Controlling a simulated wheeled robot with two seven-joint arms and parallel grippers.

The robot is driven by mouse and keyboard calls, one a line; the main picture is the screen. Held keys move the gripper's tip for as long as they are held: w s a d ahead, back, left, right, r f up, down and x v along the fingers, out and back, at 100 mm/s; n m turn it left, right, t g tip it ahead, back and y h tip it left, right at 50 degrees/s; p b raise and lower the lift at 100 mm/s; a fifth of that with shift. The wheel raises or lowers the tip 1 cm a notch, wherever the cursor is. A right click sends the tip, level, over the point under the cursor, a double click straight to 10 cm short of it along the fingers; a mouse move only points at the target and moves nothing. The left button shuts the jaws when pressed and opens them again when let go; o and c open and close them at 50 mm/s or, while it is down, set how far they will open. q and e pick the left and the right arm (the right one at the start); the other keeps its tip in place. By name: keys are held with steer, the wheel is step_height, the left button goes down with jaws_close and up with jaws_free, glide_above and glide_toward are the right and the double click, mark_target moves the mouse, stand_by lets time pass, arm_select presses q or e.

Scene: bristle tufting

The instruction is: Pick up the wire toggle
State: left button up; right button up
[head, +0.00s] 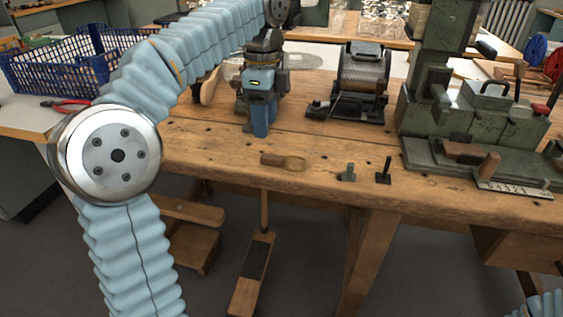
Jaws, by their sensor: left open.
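A small wooden piece (283,161) with a rounded right end lies near the front edge of the workbench (225,150). It may be the wire toggle, but no wire shows at this size and I cannot be sure. My left gripper (260,128) points down over the bench, behind and a little left of the wooden piece and apart from it. It is open, and I see nothing held in it. My right gripper is out of view; only a bit of my right arm's sleeve shows at the bottom right corner.
A small grey-green block (347,173) and a dark upright peg (384,170) stand right of the wooden piece. A wire spool on a stand (362,80) is behind them. A green machine (480,115) fills the right side. A blue crate (60,65) is at left.

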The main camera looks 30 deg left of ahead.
mark_target(267, 156)
arm_select(q)
steer(key=f, duration=0.4)
steer(key=f+b, duration=0.1)
steer(key=f, duration=0.3)
steer(key=shift+s+d+f, duration=0.1)
steer(key=shift+s+d, duration=0.05)
steer(key=shift+d, duration=0.05)
jaws_close()
